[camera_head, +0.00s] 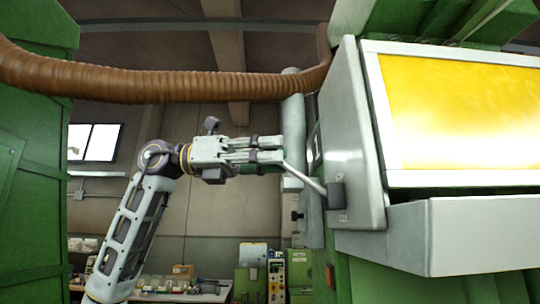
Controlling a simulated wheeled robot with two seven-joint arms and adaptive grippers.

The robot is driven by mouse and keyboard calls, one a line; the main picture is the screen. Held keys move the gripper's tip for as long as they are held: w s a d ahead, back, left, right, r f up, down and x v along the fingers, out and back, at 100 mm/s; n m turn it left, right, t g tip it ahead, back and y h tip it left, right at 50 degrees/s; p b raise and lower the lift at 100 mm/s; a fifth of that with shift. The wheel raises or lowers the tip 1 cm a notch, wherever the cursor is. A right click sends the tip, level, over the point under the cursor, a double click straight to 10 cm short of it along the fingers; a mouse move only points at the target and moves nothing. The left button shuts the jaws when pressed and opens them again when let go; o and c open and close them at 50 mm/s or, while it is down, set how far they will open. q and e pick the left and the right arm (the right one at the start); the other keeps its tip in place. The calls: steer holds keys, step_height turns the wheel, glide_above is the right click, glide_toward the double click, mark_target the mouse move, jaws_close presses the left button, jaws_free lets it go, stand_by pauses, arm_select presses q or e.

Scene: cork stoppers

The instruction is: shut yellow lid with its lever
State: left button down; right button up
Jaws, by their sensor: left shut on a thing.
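The yellow lid (458,108) is a yellow panel in a pale frame on the front of the machine at the right. A dark gap shows between its lower edge and the grey tray-like part below. The lever (308,180) is a thin pale rod, slanting from a dark pivot block (335,195) on the machine's grey side up and left to my gripper. My left gripper (268,157) is shut on the lever's upper end, which its fingers partly hide. My right gripper is not in view.
The grey side housing (346,130) stands close right of my left gripper. A brown ribbed hose (170,86) crosses above the arm. A grey vertical pipe (293,115) is behind the gripper. A green machine (30,160) fills the left edge. A cluttered bench (160,290) is far behind.

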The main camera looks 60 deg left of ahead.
arm_select(q)
steer(key=c, duration=1.1)
jaws_free()
steer(key=shift+c, duration=0.2)
steer(key=shift+s+a, duration=0.1)
steer(key=v, duration=1.1)
steer(key=shift+s+a, duration=0.3)
